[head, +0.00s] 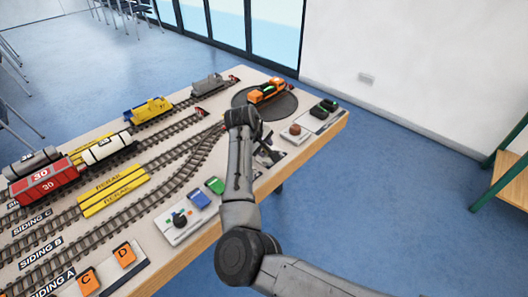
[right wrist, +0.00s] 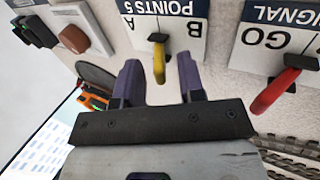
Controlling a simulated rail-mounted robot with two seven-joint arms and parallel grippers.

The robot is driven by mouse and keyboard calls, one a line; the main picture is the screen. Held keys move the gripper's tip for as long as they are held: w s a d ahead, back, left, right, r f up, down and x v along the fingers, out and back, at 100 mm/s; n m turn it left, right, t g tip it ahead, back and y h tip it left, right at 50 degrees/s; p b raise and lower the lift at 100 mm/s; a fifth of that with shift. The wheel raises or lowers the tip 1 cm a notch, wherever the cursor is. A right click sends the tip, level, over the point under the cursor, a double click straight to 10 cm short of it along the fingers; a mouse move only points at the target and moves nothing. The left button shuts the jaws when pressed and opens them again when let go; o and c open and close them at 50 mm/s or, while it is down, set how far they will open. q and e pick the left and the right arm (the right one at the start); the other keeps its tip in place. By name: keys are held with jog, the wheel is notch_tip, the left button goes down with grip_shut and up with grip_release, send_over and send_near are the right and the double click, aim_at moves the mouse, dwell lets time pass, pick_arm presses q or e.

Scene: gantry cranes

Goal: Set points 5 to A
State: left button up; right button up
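The points 5 panel (right wrist: 180,28) is a white plate with a dark blue header and the letters A and B, upside down in the right wrist view. Its yellow lever (right wrist: 159,62) stands out from the plate towards my right gripper (right wrist: 159,80). The gripper is open, with one dark purple finger on each side of the lever. There is a visible gap to each finger. I cannot tell whether the lever is at A or B. In the head view my right arm hides most of this panel. My left gripper is not in view.
A signal panel with a red lever (right wrist: 283,91) is close to the right in the wrist view. An orange locomotive (head: 268,91) is on the turntable (head: 287,106). A panel with a brown knob (head: 295,129) is nearby. Tracks, wagons and yellow repair plates (head: 112,191) fill the table's left.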

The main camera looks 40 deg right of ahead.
jog(key=shift+d+f, duration=0.3)
jog(key=shift+f, duration=0.25)
grip_shut()
